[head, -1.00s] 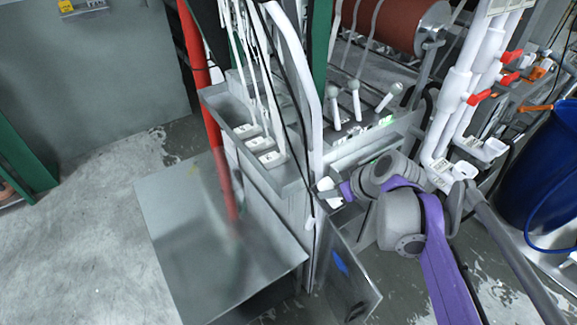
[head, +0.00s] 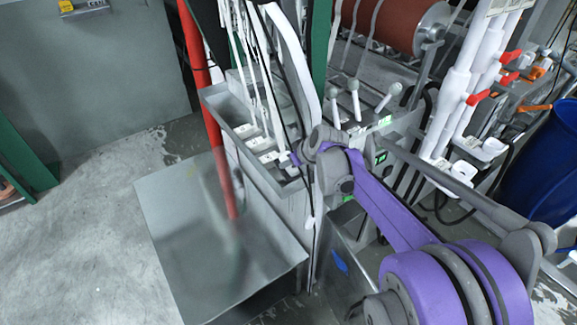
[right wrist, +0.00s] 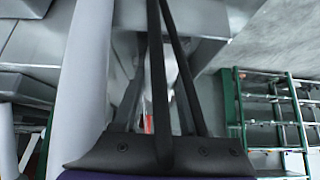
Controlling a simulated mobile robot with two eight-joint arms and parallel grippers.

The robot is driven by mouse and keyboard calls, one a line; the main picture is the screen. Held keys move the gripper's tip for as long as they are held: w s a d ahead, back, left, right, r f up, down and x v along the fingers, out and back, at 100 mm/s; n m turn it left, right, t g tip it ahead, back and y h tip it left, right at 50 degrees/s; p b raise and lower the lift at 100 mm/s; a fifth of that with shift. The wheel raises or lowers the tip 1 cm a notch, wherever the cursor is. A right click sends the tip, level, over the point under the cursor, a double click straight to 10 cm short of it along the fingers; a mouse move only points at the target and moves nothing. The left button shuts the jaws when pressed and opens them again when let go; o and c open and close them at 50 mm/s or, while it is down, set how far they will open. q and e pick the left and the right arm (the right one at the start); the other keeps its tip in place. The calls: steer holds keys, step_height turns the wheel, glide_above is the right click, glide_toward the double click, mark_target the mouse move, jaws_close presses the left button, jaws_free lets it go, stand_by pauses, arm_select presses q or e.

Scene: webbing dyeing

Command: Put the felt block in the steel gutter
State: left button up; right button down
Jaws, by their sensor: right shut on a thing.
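The steel gutter (head: 258,172) is the long grey trough left of the white upright pipe in the head view. My right gripper (head: 293,158) reaches in from the right to the gutter's near end, behind the white pipe and cords. It is shut on the felt block, which showed as a pale piece at its jaws earlier. Now the block's outline is lost among white pieces and cords, so I cannot tell whether it touches the gutter. In the right wrist view, dark bars of my right gripper (right wrist: 165,8) run upward and the block is not clear. My left gripper is not in view.
White cords (head: 262,80) and a thick white pipe (head: 296,70) cross over the gutter. A red pipe (head: 213,130) stands at its left, above a wide grey metal sheet (head: 190,230). White-knobbed levers (head: 355,95) stand to the right. A blue barrel (head: 545,170) is at far right.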

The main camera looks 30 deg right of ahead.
steer(key=shift+w+f, duration=0.25)
steer(key=shift+f, duration=0.65)
steer(key=g, duration=0.1)
steer(key=r+g+p, duration=0.1)
steer(key=shift+w+a+r+g, duration=0.1)
steer(key=shift+w+g, duration=0.2)
steer(key=shift+w, duration=0.1)
steer(key=shift+w+g, duration=0.15)
steer(key=shift+g, duration=0.35)
step_height(320, 180, down, 2)
steer(key=shift+f, duration=0.15)
steer(key=shift+s, duration=0.3)
steer(key=shift+w+f, duration=0.1)
steer(key=c, duration=0.8)
jaws_free()
steer(key=shift+c, duration=0.2)
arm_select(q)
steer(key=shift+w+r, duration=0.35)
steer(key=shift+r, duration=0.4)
arm_select(e)
steer(key=o, duration=0.4)
